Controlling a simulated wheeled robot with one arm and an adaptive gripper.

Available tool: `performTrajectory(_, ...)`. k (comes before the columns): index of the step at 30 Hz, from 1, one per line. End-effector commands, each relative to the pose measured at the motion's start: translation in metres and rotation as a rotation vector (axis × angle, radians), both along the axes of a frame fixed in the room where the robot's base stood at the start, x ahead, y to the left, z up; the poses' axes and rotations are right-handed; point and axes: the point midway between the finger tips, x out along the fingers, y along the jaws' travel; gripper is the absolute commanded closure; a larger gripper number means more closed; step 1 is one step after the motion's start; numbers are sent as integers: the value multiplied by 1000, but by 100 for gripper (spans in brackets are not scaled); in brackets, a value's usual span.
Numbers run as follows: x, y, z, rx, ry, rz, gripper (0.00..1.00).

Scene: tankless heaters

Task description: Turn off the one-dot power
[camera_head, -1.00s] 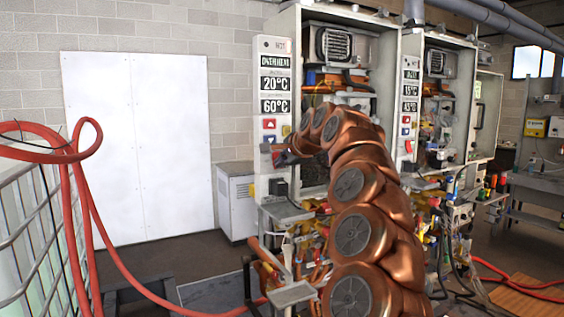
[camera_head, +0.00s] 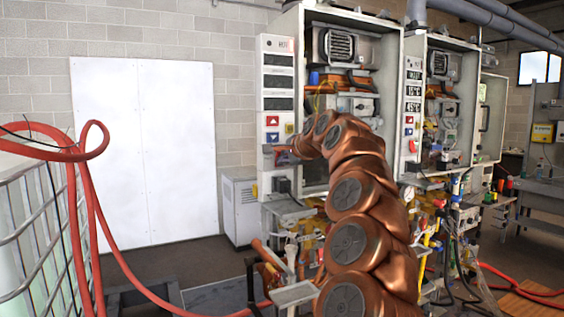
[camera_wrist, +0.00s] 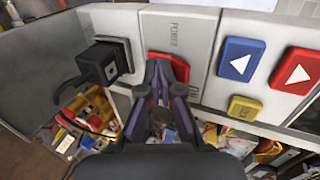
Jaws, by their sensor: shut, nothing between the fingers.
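The near heater's white control panel (camera_head: 277,45) has three blank dark displays (camera_head: 278,81). My gripper (camera_head: 284,157) is at the lower part of this panel, under its buttons. In the wrist view my gripper (camera_wrist: 164,72) is shut and empty, its fingertips at a red power switch (camera_wrist: 178,66) marked "POWER". The fingers cover part of the switch; whether they touch it I cannot tell. I cannot make out a one-dot mark.
A blue button (camera_wrist: 240,59), a red button (camera_wrist: 297,71) and a yellow button (camera_wrist: 245,108) are right of the switch. A black box (camera_wrist: 106,62) is left. A second heater panel (camera_head: 412,108) with lit displays stands to the right.

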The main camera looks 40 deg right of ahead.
Motion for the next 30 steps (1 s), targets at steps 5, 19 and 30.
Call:
performTrajectory(5,1,1,11,-2,-5,-1,100)
performTrajectory(19,1,2,15,-2,-5,3,100)
performTrajectory(30,-30,1,37,-1,-9,-10,100)
